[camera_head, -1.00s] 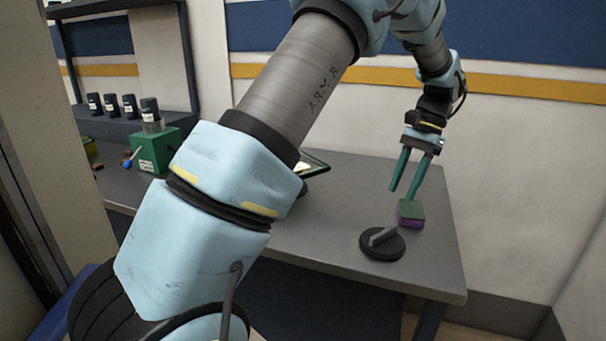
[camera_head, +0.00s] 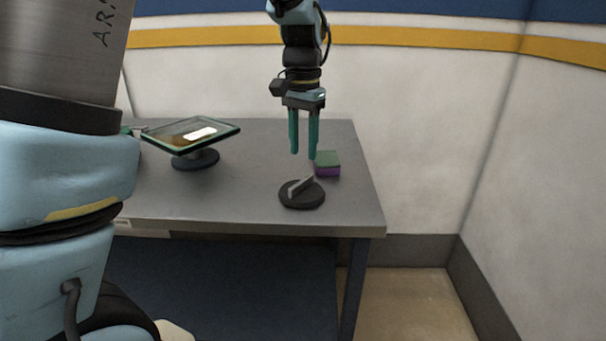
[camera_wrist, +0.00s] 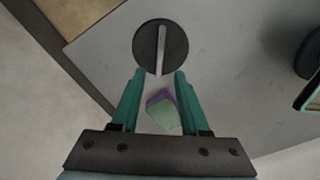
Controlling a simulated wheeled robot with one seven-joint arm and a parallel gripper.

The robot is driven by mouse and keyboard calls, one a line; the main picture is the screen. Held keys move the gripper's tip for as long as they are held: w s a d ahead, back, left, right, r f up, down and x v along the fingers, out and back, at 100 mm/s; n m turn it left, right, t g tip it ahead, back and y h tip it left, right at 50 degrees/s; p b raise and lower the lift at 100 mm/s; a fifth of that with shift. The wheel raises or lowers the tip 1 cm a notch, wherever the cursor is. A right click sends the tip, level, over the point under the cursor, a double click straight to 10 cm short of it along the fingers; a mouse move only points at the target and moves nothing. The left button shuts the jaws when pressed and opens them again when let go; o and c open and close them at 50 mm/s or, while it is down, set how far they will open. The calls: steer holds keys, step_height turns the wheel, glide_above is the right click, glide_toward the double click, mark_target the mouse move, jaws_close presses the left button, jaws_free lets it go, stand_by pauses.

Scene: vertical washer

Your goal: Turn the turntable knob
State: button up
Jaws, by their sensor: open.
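The turntable knob is a round black disc (camera_head: 302,194) with a raised grey bar handle (camera_head: 300,186) across it, lying on the grey table near its right front. In the wrist view the disc (camera_wrist: 161,47) is ahead of the fingertips and its bar (camera_wrist: 161,50) runs roughly in line with the gap between them. My gripper (camera_head: 303,154) has two green fingers pointing down, open and empty, above the table and behind the knob, apart from it. In the wrist view my gripper (camera_wrist: 159,73) has its fingers spread on either side of the bar's near end.
A green and purple block (camera_head: 327,163) lies just behind and right of the knob. A tilted screen or tray on a round dark base (camera_head: 195,159) stands to the left. The grey table's (camera_head: 230,200) surface between them is clear. A wall stands behind.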

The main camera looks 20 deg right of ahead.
mark_target(303, 179)
step_height(303, 179, down, 7)
steer(key=shift+f+p, duration=0.1)
steer(key=shift+p, duration=0.3)
steer(key=shift+c, duration=0.2)
jaws_close()
